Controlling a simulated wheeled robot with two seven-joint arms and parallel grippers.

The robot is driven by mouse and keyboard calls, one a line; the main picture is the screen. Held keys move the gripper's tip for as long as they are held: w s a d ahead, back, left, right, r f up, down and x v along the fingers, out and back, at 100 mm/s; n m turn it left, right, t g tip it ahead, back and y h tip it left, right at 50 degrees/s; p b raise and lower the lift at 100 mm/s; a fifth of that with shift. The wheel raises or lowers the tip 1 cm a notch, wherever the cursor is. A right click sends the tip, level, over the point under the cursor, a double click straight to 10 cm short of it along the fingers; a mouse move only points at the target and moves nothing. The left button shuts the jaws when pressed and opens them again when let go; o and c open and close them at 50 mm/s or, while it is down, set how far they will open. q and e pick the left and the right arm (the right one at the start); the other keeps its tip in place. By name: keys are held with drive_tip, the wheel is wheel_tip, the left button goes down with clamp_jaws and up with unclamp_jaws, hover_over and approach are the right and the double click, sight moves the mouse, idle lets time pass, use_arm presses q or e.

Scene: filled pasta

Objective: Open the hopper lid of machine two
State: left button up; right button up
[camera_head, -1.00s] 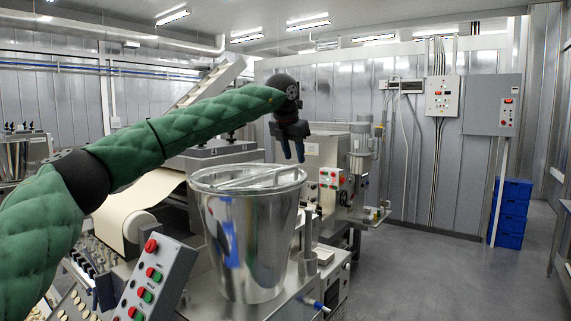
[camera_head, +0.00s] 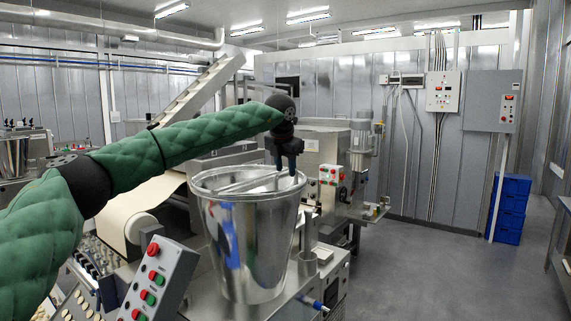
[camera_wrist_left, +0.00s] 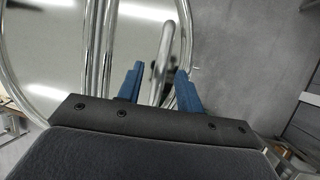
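A shiny steel hopper (camera_head: 245,245) stands on the machine in front of me, its round top covered by a flat lid (camera_head: 222,181) with a bar across the middle. In the head view my left gripper (camera_head: 285,170) points down at the right part of the hopper's rim. In the left wrist view the lid (camera_wrist_left: 50,45) fills the upper left, and a curved metal handle (camera_wrist_left: 163,62) rises between the two blue fingers of my left gripper (camera_wrist_left: 157,90). The fingers are apart, with gaps beside the handle. My right gripper is not in view.
A control box (camera_head: 155,285) with red and green buttons stands left of the hopper. A second button panel (camera_head: 331,175) is on the machine behind. Blue crates (camera_head: 511,210) are stacked by the right wall. The grey floor (camera_head: 430,265) on the right is clear.

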use_arm(q)
drive_tip(key=shift+w+f, duration=0.1)
drive_tip(key=shift+f, duration=0.15)
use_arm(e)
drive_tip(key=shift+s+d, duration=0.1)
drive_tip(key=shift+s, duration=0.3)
use_arm(q)
clamp_jaws()
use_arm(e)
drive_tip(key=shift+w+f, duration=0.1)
